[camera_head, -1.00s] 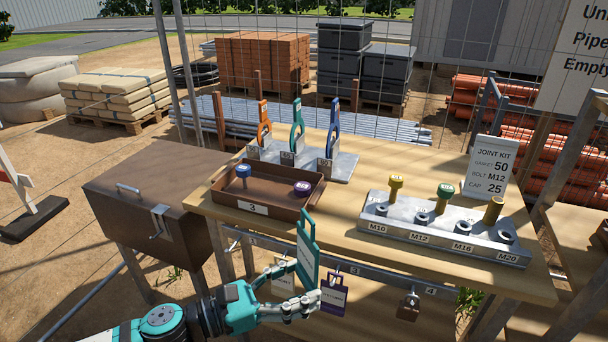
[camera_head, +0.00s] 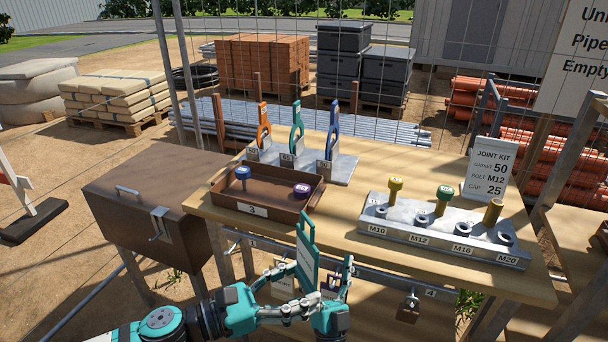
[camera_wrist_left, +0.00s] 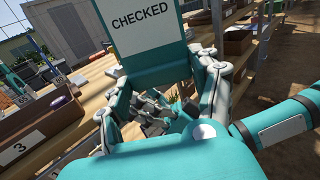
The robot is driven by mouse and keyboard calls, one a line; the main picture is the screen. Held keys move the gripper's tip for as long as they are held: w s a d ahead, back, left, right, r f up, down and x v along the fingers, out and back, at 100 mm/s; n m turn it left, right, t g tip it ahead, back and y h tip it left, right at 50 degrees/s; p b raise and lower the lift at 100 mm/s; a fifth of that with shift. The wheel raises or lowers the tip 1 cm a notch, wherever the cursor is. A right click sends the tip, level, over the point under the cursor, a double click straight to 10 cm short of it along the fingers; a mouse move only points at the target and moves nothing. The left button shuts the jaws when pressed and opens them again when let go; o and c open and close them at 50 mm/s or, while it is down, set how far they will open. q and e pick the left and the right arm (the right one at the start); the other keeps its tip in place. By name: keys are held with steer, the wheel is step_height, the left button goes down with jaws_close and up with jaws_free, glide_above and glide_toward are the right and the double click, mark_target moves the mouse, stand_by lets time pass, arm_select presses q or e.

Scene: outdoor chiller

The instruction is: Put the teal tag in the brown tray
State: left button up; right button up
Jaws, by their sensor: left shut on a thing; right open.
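The teal tag (camera_head: 306,262) is upright in my left gripper (camera_head: 304,297), which is shut on its lower part. In the left wrist view the tag (camera_wrist_left: 140,35) shows a white label reading "CHECKED". The brown tray (camera_head: 283,215), labelled 3, stands on the bench just above and behind the tag in the head view. It holds a blue-topped piece (camera_head: 243,175) and a purple-topped piece (camera_head: 302,191). My right gripper (camera_head: 338,277) is open, close beside the tag on its right. I cannot tell whether it touches the tag.
A rack with orange, teal and blue tools (camera_head: 343,168) stands behind the tray. A metal block (camera_head: 400,232) with bolts is to the right, with a joint kit sign (camera_head: 490,165). A brown box (camera_head: 150,195) stands left.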

steer(key=w+a+r+n+g+y, duration=0.2)
steer(key=a+r+n+g+y, duration=0.3)
steer(key=r+n+g+y, duration=0.75)
steer(key=w+a+r+n+g+y, duration=0.2)
steer(key=a+r+n+g+y, duration=0.55)
steer(key=n, duration=0.95)
steer(key=s+a+r+n+g, duration=0.35)
steer(key=r+n+g, duration=0.25)
steer(key=n, duration=0.3)
steer(key=s+a+r+n+g, duration=0.2)
steer(key=s+r+n+g, duration=0.3)
steer(key=n, duration=0.3)
steer(key=s+a+n+g+h, duration=0.3)
steer(key=s+n+g+h, duration=0.1)
steer(key=s+n+h, duration=0.4)
steer(key=n+t+h, duration=0.8)
steer(key=n+h, duration=0.2)
steer(key=h, duration=0.5)
glide_above(307, 256)
step_height(307, 256, down, 3)
steer(key=shift+m, duration=0.25)
steer(key=f, duration=1.1)
steer(key=shift+w+a+f, duration=0.2)
steer(key=shift+w+f, duration=0.1)
steer(key=shift+f, duration=0.05)
